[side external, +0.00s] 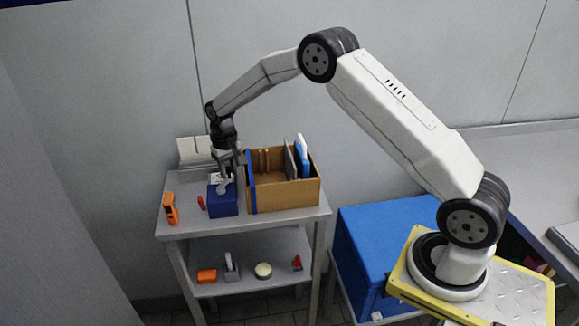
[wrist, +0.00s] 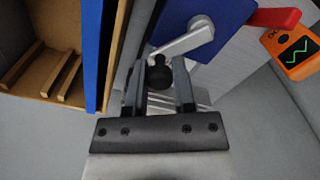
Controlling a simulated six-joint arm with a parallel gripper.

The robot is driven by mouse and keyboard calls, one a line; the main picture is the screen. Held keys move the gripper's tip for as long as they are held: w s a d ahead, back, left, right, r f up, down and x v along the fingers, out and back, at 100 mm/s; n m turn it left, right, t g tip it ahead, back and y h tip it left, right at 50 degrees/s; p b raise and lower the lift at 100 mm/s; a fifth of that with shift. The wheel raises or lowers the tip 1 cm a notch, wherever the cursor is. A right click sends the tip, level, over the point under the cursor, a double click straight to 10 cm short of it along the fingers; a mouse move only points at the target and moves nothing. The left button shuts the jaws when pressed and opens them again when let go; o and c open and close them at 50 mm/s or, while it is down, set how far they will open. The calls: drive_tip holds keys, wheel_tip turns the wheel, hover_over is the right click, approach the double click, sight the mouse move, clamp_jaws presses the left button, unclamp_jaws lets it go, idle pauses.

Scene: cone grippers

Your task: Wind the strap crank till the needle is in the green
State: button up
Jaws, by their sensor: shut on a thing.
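The strap crank is a silver arm (wrist: 188,40) pivoting on a blue block (wrist: 224,22), with a black knob (wrist: 160,76) at its free end. In the side view the blue block (side external: 223,204) sits on the cart top, left of the cardboard box. My gripper (side external: 229,172) reaches down over it. In the wrist view my gripper (wrist: 159,88) is shut with its fingers on either side of the black knob. A blue strap (side external: 252,184) runs up the box's left side. A small white face (side external: 215,177) shows behind the block; I cannot make out a needle or a green zone.
The cardboard box (side external: 285,196) holds upright panels, close beside my gripper. An orange meter (side external: 170,209) with a green zigzag and a red item (side external: 201,203) lie left of the block. A lower shelf (side external: 248,284) carries several small items. White panels (side external: 194,150) stand behind.

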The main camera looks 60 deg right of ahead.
drive_tip(key=shift+s+d, duration=0.1)
drive_tip(key=shift+s, duration=1)
drive_tip(key=shift+s+a, duration=0.3)
drive_tip(key=shift+s, duration=0.1)
drive_tip(key=o, duration=0.9)
drive_tip(key=shift+d, duration=0.1)
